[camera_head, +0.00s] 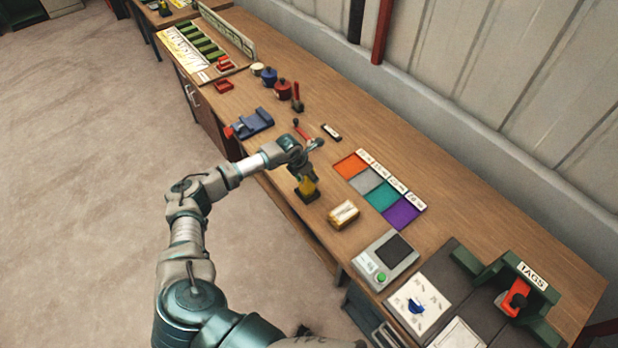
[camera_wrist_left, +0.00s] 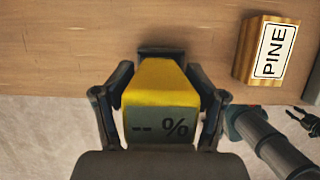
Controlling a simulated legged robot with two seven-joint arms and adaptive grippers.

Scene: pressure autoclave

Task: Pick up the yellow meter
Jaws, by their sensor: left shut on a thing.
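The yellow meter (camera_wrist_left: 158,95) has a dark display reading "-- %" and sits between the two fingers of my left gripper (camera_wrist_left: 160,105) in the left wrist view. The gripper is shut on it. In the head view the yellow meter (camera_head: 307,186) shows below my left gripper (camera_head: 304,178), close to the front edge of the workbench. Whether it touches the bench top is hard to tell. My right gripper is not in view.
A wood block labelled PINE (camera_wrist_left: 268,52) lies right of the meter; it also shows in the head view (camera_head: 343,214). Coloured squares (camera_head: 376,190), a grey device with a green button (camera_head: 385,262) and a blue vise (camera_head: 252,124) stand nearby. The bench's front edge is close.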

